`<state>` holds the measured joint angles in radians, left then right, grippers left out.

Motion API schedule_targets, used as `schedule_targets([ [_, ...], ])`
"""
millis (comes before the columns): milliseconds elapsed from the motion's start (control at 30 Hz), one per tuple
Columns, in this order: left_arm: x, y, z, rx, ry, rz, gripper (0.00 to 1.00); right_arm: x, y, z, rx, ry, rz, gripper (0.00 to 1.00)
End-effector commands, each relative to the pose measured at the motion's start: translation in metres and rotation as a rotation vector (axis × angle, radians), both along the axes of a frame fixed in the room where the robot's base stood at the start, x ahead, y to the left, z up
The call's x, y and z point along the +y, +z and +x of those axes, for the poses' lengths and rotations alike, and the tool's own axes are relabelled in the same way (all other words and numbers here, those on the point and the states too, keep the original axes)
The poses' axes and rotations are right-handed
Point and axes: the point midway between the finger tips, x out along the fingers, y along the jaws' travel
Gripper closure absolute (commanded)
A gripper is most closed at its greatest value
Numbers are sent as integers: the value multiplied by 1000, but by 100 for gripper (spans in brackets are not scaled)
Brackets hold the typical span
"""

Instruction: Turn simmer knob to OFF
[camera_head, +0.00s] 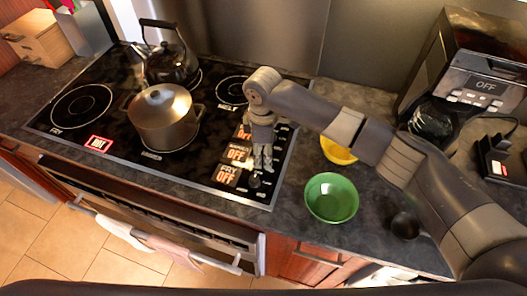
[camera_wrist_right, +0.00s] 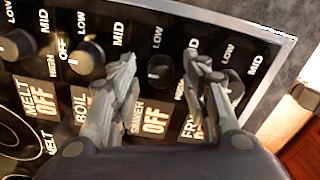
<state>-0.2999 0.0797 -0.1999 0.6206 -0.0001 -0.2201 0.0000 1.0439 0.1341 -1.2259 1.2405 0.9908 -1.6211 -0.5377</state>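The stove's control strip shows in the right wrist view with a row of round dark knobs. The simmer knob (camera_wrist_right: 160,72) lies between my right gripper's (camera_wrist_right: 161,60) two fingers, with gaps on both sides. The simmer label (camera_wrist_right: 152,120) below it reads OFF in orange. In the head view my right gripper (camera_head: 263,163) points down over the right edge of the stove (camera_head: 190,185) and hides most knobs. It is open and empty. My left gripper is not in view.
A steel pot (camera_head: 162,115) and a dark kettle (camera_head: 170,62) stand on the stove. A green bowl (camera_head: 331,198) and a yellow bowl (camera_head: 338,150) are on the counter to the right. A coffee maker (camera_head: 470,75) stands at the back right.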

Motion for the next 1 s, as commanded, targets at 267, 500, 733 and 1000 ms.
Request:
schedule_targets([
  [267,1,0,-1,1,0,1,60,-1,-1,-1,3,-1,-2,56],
  [500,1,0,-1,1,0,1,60,0,28,0,0,0,0,56],
  [733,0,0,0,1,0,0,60,0,78,0,-1,0,0,56],
  [1000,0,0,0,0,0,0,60,0,114,0,1,0,-2,56],
])
